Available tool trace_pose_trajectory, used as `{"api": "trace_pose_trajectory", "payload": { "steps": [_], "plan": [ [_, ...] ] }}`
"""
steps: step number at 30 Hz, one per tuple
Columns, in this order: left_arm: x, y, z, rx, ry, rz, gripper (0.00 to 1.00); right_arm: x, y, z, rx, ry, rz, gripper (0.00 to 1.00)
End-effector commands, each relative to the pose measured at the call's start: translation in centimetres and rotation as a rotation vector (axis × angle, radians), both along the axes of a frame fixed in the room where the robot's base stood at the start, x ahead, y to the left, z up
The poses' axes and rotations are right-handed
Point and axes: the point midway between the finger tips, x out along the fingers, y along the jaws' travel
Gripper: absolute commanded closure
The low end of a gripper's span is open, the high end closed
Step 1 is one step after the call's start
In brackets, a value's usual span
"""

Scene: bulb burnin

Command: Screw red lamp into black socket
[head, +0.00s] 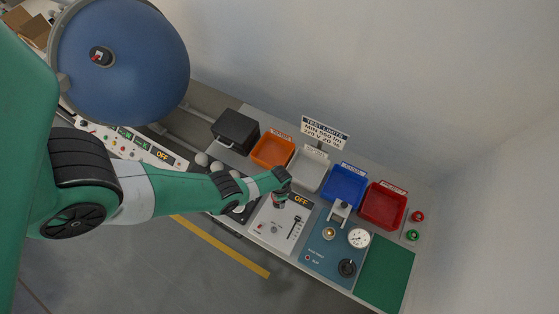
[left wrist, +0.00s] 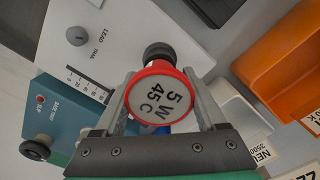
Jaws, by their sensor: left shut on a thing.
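The red lamp (left wrist: 163,97) shows end-on in the left wrist view, a red rim around a pale face marked "5 W 45 C". My left gripper (left wrist: 160,88) is shut on it, one finger on each side of the rim. A black round part (left wrist: 158,52), apparently the black socket, shows just beyond the lamp, above the white panel (left wrist: 120,30). The lamp covers part of it, so I cannot tell whether the two touch. In the head view my left gripper (head: 279,190) is over the white panel (head: 268,225), largely hiding the lamp. My right gripper is in neither view.
Orange (head: 272,151), white (head: 308,169), blue (head: 343,187) and red (head: 382,206) bins line the bench's back. A teal panel (head: 322,262) with a gauge (head: 359,238) lies right of the white panel. A green mat (head: 385,272) at the right end is clear.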

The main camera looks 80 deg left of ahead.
Motion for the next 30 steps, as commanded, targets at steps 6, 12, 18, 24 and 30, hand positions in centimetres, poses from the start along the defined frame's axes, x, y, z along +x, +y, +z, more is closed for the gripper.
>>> {"api": "trace_pose_trajectory", "payload": {
  "steps": [6,12,18,24,30],
  "plan": [
    [-0.02,-0.02,0.00,-0.001,0.001,0.002,0.18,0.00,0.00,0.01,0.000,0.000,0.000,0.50],
    [-0.01,0.00,0.00,0.000,0.000,0.003,0.05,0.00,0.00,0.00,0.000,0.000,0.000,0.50],
    [-0.01,0.02,0.00,0.000,0.000,0.041,0.05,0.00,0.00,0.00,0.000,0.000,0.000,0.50],
    [-0.15,0.12,0.00,0.000,0.000,0.419,0.05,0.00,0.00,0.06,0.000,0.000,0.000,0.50],
    [-0.30,0.23,-0.01,0.000,-0.001,0.859,0.05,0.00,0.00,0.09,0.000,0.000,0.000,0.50]
  ]
}}
